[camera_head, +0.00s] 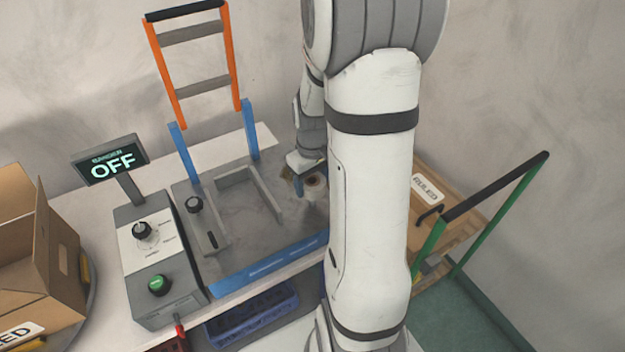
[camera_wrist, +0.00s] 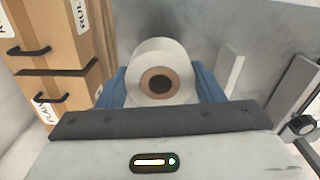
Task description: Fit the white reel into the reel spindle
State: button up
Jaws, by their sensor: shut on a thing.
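The white reel (camera_wrist: 158,54) shows in the wrist view as a white roll with a brown core and a dark centre hole. My gripper (camera_wrist: 160,88) is shut on it, with blue fingers on both sides of the roll. In the head view the reel (camera_head: 315,187) is small and partly hidden by my arm, at the right end of the grey machine plate. My gripper (camera_head: 299,184) is beside it there, also partly hidden. I cannot make out the reel spindle or tell whether the reel touches it.
The sealing machine (camera_head: 258,277) has a raised orange-and-blue frame (camera_head: 237,70). Its control box (camera_head: 155,255) and a display reading OFF (camera_head: 110,160) stand to the left. An open cardboard box (camera_head: 35,255) is far left. A green-railed cart (camera_head: 500,205) with labelled boxes is at right.

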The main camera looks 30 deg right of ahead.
jog(key=shift+f+b, duration=2.6)
jog(key=shift+f, duration=0.45)
jog(key=o, duration=1.1)
notch_tip(320, 180, up, 8)
jog(key=shift+f, duration=0.1)
